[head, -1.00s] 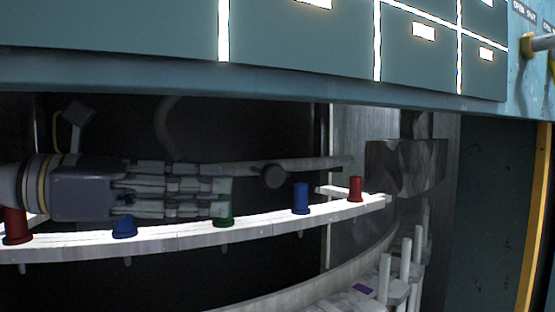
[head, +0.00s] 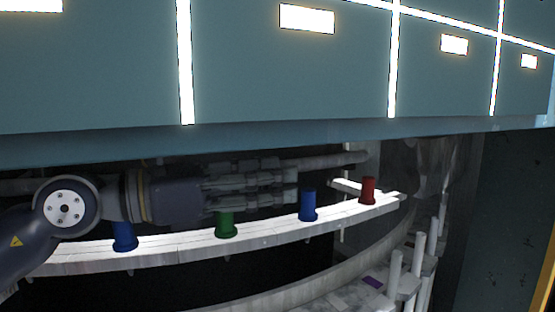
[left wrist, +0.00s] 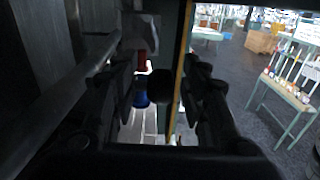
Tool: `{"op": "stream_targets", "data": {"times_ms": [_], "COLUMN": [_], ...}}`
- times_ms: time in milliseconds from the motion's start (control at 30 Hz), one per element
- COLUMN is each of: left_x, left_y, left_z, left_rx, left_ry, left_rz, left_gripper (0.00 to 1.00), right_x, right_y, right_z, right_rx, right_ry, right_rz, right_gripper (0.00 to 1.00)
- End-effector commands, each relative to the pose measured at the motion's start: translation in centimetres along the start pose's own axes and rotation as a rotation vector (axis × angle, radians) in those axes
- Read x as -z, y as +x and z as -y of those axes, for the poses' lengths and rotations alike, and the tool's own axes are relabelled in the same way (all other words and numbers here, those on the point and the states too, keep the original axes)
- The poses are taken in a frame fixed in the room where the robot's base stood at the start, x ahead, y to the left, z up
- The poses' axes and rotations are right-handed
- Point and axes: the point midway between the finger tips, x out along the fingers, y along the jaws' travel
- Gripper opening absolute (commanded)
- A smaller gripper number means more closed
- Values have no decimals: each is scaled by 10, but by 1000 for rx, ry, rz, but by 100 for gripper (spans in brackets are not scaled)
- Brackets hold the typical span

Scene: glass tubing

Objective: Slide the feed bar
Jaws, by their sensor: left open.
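A long grey bar (head: 335,160), which may be the feed bar, runs left to right behind my gripper, under the teal housing. It also shows along the left of the left wrist view (left wrist: 62,82). My left gripper (head: 287,182) lies level along this bar, its open fingers pointing right, with the tips just behind the right-hand blue peg. In the left wrist view a dark round knob (left wrist: 160,86) shows between the open fingers; I cannot tell whether they touch it. In the head view the knob is not visible. My right gripper is not in view.
A pale curved rail in front of the gripper carries blue (head: 125,238), green (head: 226,225), blue (head: 308,206) and red (head: 368,190) pegs. The teal housing (head: 280,90) hangs close above. White posts (head: 395,272) stand at lower right. A green table (left wrist: 285,95) is far off.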

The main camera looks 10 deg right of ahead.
Motion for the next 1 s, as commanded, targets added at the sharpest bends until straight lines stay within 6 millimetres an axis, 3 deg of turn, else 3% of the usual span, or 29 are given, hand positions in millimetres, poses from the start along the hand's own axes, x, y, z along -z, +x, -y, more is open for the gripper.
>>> {"op": "stream_targets", "data": {"times_ms": [167, 433, 467, 633, 867, 1000], "left_x": [-1, 1, 1, 1, 2, 5], "left_y": [13, 15, 14, 14, 14, 14], "left_z": [0, 0, 0, 0, 2, 16], "left_rx": [0, 0, 0, 0, 0, 3], "left_ry": [1, 1, 1, 1, 4, 9], "left_rz": [-1, -1, -1, -1, -1, -1], "left_gripper": [41, 41, 39, 0, 0, 0], "right_x": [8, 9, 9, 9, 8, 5], "right_y": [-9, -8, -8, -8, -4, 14], "right_z": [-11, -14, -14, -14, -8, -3], "right_rx": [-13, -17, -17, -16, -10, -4], "right_ry": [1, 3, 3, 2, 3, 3], "right_rz": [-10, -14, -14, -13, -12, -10], "right_gripper": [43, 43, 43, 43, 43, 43]}}
